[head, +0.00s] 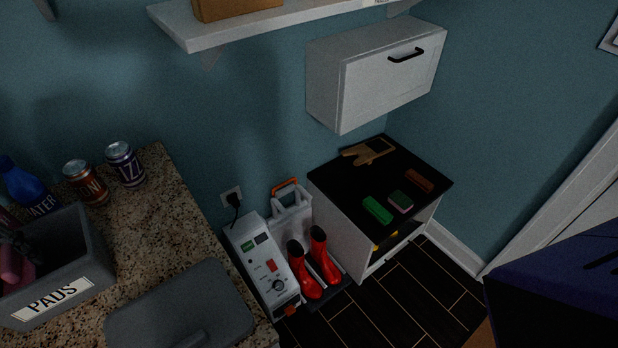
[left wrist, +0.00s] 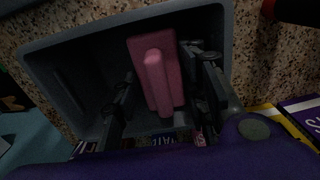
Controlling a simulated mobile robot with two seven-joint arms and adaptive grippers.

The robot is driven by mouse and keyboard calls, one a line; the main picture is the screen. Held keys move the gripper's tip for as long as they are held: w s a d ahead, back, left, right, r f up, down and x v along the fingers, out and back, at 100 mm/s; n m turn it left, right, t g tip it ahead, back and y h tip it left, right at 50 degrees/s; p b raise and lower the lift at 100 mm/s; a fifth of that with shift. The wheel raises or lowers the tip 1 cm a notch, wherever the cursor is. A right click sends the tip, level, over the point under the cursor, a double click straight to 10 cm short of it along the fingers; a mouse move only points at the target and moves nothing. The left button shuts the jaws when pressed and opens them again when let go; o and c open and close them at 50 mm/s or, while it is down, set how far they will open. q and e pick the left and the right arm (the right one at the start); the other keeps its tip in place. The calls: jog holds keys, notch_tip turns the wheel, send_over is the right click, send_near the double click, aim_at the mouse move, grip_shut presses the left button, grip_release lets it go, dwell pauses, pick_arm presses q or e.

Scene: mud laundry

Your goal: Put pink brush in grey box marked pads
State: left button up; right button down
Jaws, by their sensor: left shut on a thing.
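The grey box marked PADS (head: 62,293) stands open on the granite counter at the lower left of the head view. My left gripper (head: 8,250) is at the left edge of that view, at the box's opening. It is shut on the pink brush (head: 12,268), which shows against the box's dark inside. In the left wrist view the pink brush (left wrist: 154,62) is between the two dark fingers of the gripper (left wrist: 163,100), within the outline of the grey box (left wrist: 75,50). Whether the brush touches the box floor cannot be told. My right gripper is not in view.
A grey lid (head: 185,312) with a handle lies on the counter (head: 150,230) beside the box. Two cans (head: 125,165) (head: 86,182) and a blue bottle (head: 28,187) stand behind the box. Red boots (head: 310,265) and a low black-topped cabinet (head: 345,190) are beyond the counter.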

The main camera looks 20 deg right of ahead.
pick_arm(q)
notch_tip(320, 180, down, 5)
jog(key=shift+f, duration=0.2)
jog(key=shift+f, duration=0.1)
jog(key=o, duration=1.2)
